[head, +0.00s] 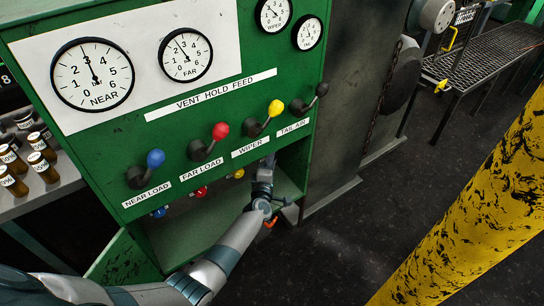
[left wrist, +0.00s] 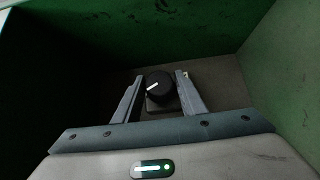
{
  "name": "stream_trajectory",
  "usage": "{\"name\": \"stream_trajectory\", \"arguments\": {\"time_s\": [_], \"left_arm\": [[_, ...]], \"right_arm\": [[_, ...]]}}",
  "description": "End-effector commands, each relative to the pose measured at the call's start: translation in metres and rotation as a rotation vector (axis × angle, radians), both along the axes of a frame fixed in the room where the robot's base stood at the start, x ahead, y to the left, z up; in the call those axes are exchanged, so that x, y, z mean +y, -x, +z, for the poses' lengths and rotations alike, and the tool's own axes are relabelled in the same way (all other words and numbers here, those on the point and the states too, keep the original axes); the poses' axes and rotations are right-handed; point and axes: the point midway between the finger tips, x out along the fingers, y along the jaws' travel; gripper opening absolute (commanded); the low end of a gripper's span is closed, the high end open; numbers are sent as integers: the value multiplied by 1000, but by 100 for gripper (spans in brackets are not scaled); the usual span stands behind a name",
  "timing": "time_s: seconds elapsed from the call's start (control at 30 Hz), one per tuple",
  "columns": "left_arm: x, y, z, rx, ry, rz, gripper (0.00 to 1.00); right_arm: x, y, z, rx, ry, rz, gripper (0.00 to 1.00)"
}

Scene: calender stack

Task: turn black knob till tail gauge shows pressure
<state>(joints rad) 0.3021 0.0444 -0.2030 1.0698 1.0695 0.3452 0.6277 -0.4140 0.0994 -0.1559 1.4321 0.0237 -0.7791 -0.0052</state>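The black knob (left wrist: 160,88) sits on a dark square base inside a green recess in the left wrist view; its white mark points to the lower left. My left gripper (left wrist: 159,77) is open, with one finger on each side of the knob and small gaps visible. In the head view my left gripper (head: 265,172) reaches into the recess below the lever panel, and the black knob is hidden there. The tail gauge (head: 308,33) is the small lower dial at the panel's upper right; its reading is too small to tell. My right gripper is not in view.
The green panel has blue (head: 155,158), red (head: 221,130), yellow (head: 276,108) and black (head: 322,89) lever balls. Smaller blue (head: 159,212), red (head: 200,192) and yellow (head: 238,174) knobs show in the recess. A yellow post (head: 470,200) stands at right.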

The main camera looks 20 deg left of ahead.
Motion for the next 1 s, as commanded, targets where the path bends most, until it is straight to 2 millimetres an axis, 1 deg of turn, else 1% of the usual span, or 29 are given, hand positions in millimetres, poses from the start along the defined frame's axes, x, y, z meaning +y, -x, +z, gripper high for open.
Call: {"name": "stream_trajectory", "arguments": {"time_s": [0.37,0.57,0.77,0.9,1.0], "left_arm": [[0,1,0,0,0,0,51],[-1,8,0,0,1,1,51],[-3,31,1,0,2,1,51],[-7,54,0,2,3,1,51],[-9,73,0,2,2,0,51]], "right_arm": [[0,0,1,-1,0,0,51],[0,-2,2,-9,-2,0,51],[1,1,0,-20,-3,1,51],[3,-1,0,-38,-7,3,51],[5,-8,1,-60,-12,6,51]]}}
